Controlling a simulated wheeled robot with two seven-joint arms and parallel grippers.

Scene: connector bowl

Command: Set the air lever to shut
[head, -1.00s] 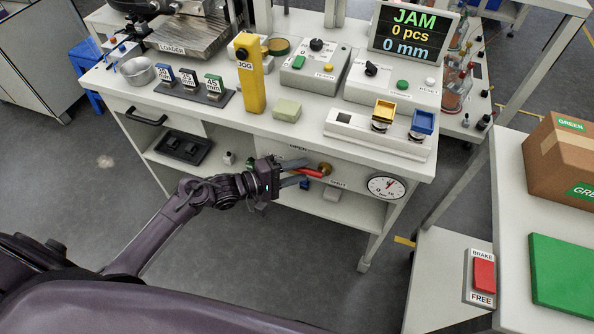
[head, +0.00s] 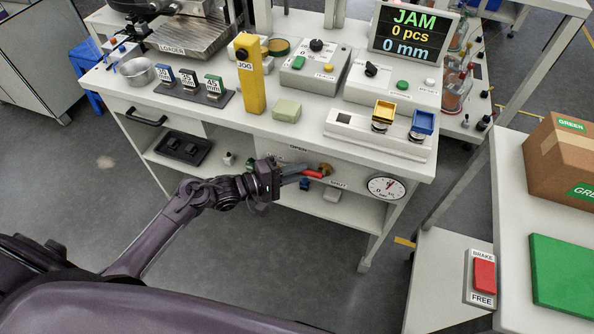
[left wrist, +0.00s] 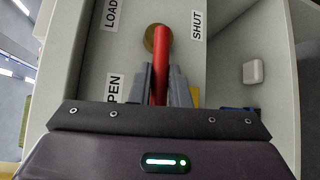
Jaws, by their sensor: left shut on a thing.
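The air lever is a red handle (head: 314,173) on a brass pivot (head: 326,169), set on the front panel of the bench. It points left from the pivot, towards my gripper. My left gripper (head: 301,175) is shut on the red handle. In the left wrist view the red lever (left wrist: 160,62) stands between the grey fingers (left wrist: 160,88), with its brass pivot at the far end. The OPEN label (left wrist: 114,88) is left of it there and the SHUT label (left wrist: 197,25) is right of the pivot. My right gripper is not in view.
A round gauge (head: 387,188) sits on the panel right of the lever. The bench top (head: 330,100) above holds a yellow JOG post (head: 249,80), a control box and a screen (head: 413,32) reading JAM. A lower shelf (head: 330,212) lies below the panel.

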